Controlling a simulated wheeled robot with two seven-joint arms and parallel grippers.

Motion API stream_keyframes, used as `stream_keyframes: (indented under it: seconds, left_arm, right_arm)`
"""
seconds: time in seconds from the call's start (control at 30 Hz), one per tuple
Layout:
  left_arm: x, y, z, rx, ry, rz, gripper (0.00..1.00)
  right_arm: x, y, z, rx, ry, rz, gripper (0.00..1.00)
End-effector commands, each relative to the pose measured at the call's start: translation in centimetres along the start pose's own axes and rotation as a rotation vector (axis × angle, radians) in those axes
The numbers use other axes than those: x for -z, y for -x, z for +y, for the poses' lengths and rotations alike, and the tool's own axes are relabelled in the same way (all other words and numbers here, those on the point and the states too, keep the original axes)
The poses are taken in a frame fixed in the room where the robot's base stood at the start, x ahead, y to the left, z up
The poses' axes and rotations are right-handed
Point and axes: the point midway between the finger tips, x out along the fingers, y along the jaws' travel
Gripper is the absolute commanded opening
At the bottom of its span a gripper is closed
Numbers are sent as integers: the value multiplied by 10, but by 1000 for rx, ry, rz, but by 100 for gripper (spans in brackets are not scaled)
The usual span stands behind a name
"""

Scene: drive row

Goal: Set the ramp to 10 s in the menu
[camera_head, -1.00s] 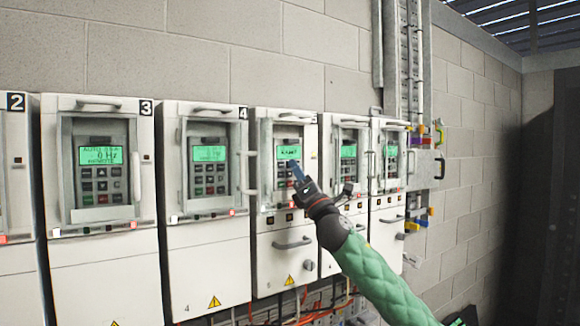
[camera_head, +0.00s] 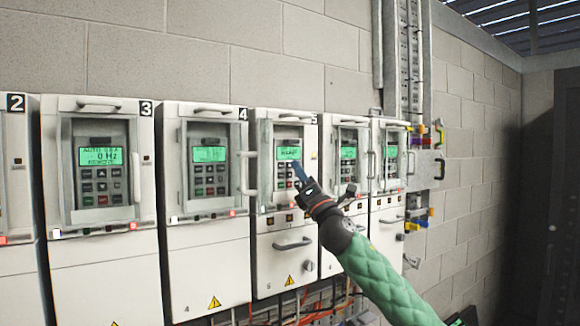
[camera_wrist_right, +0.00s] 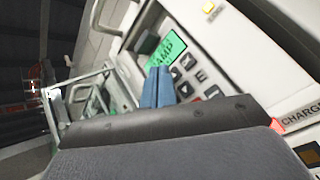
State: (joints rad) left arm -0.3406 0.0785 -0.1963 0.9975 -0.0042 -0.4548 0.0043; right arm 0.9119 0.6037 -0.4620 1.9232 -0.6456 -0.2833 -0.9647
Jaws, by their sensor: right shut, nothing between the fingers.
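The keypad of drive 5 has a green display (camera_head: 288,153) with dark text. In the right wrist view the tilted display (camera_wrist_right: 166,53) reads something ending in "AMP", partly hidden. Rows of dark keys (camera_wrist_right: 195,76) lie beside it. My right gripper (camera_head: 298,170) is shut and empty, its blue fingers in front of the keypad's right part. In the right wrist view the blue fingertips (camera_wrist_right: 158,80) are over the keypad near the display's lower edge. I cannot tell whether they touch a key. My left gripper is not in view.
Drive 4 (camera_head: 208,260) and drive 3 (camera_head: 100,275) stand to the left with lit green displays. More drives (camera_head: 348,148) stand to the right. Handles (camera_head: 249,172) stick out from the fronts. Cables (camera_head: 310,305) hang below.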

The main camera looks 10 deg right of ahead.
Motion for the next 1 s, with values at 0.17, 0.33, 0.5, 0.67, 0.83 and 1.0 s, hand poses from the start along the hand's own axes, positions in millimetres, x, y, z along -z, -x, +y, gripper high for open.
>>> stream_keyframes:
  seconds: [0.17,0.33,0.5,0.67,0.83,1.0]
  left_arm:
    - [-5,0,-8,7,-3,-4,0]
    - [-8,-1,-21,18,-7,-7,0]
    - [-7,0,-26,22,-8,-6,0]
    - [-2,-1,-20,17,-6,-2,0]
    - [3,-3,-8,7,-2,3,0]
    - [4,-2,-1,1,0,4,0]
  right_arm:
    - [-1,1,1,0,0,0,0]
    - [0,2,1,-1,0,0,0]
    - [-1,1,1,-1,0,0,0]
    - [1,0,0,0,0,0,0]
    - [3,-4,-3,-1,0,0,0]
    - [3,-5,-3,-1,0,0,0]
